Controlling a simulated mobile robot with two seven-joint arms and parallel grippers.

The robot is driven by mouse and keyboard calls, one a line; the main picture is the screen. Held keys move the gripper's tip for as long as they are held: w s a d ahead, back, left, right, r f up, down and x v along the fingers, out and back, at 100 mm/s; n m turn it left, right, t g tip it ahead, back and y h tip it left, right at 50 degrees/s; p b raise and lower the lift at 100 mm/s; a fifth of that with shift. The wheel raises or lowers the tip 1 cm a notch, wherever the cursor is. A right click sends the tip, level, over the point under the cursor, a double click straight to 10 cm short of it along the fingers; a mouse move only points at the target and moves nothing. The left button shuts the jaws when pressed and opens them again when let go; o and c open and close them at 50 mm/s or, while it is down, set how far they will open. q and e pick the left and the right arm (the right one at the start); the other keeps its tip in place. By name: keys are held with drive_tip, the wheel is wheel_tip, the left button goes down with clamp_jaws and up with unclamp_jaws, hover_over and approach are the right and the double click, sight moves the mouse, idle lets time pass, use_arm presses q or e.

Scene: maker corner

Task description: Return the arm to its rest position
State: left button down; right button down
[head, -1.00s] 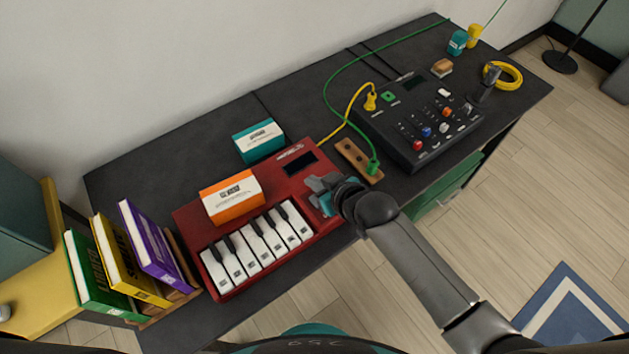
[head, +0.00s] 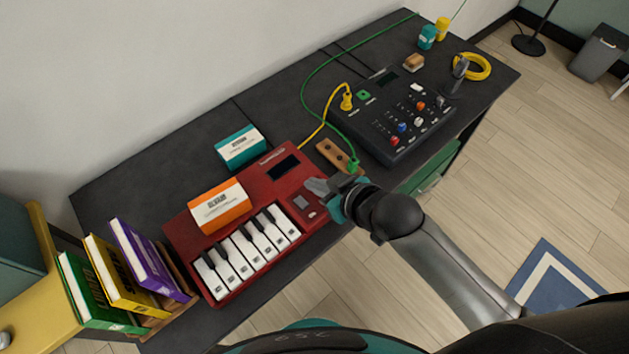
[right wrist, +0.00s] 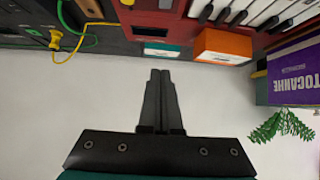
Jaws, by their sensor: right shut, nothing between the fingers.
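My right gripper (head: 318,188) is over the right end of the red keyboard (head: 180,238) in the head view. Its fingers are shut with nothing between them, and they show closed together in the right wrist view (right wrist: 160,100). I cannot tell from the head view how high it is above the keyboard. My right arm reaches in from the lower right. My left gripper is not in view.
An orange box (head: 219,205) sits on the keyboard, and a teal box (head: 240,146) stands behind it. A wooden block (head: 331,152) with a green plug lies near the black mixer (head: 395,155). Books (head: 147,265) stand at left. Cables cross the black desk (head: 185,145).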

idle(0.4)
drive_tip(key=s+d+m+g+h, duration=0.55)
drive_tip(key=s+d, duration=0.75)
drive_tip(key=s, duration=0.3)
wheel_tip(320, 180, down, 26)
drive_tip(key=s+b, duration=0.1)
drive_tip(key=b, duration=0.4)
drive_tip(key=s+d+f+g+b, duration=0.2)
drive_tip(key=s+f+b, duration=0.1)
drive_tip(key=s+f, duration=1.2)
wheel_tip(320, 180, down, 3)
drive_tip(key=shift+s+r+n+h+b, duration=0.15)
drive_tip(key=shift+s+n+h+b, duration=0.15)
drive_tip(key=shift+n+h+b, duration=0.1)
